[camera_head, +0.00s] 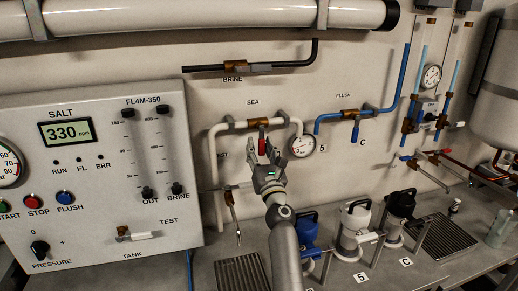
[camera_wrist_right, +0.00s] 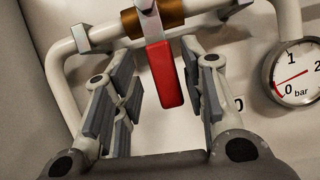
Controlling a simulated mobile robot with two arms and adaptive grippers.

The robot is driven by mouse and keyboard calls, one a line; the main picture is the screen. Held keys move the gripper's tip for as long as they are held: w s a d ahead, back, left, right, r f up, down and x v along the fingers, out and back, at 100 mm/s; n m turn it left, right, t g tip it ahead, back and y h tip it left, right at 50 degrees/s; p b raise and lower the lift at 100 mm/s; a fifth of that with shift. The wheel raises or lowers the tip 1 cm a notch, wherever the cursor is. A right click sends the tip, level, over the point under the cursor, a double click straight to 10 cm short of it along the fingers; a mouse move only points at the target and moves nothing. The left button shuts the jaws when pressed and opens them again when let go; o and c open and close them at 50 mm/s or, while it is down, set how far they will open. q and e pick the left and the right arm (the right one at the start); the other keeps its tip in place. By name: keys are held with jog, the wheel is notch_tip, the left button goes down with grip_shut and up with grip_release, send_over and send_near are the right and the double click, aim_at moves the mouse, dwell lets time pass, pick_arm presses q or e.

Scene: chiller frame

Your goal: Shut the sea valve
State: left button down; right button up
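The sea valve has a brass body (camera_head: 257,122) on the white pipe under the SEA label, and the body also shows in the wrist view (camera_wrist_right: 166,14). Its red lever (camera_head: 263,141) points downward, across the horizontal pipe run; it also shows in the right wrist view (camera_wrist_right: 167,80). My right gripper (camera_head: 267,160) is open just below and in front of the lever. In the wrist view its fingers (camera_wrist_right: 152,72) stand on both sides of the lever, with gaps showing between them and it. My left gripper is out of view.
A pressure gauge (camera_head: 302,145) sits close to the right of the valve. The blue FLUSH lever (camera_head: 355,133) and pipe are further right. The control panel (camera_head: 100,180) stands left. Pump units (camera_head: 353,225) and a drain grate (camera_head: 447,238) are on the bench below.

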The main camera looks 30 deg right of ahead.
jog(key=v, duration=0.7)
jog(key=shift+a, duration=0.2)
jog(key=shift+f, duration=0.15)
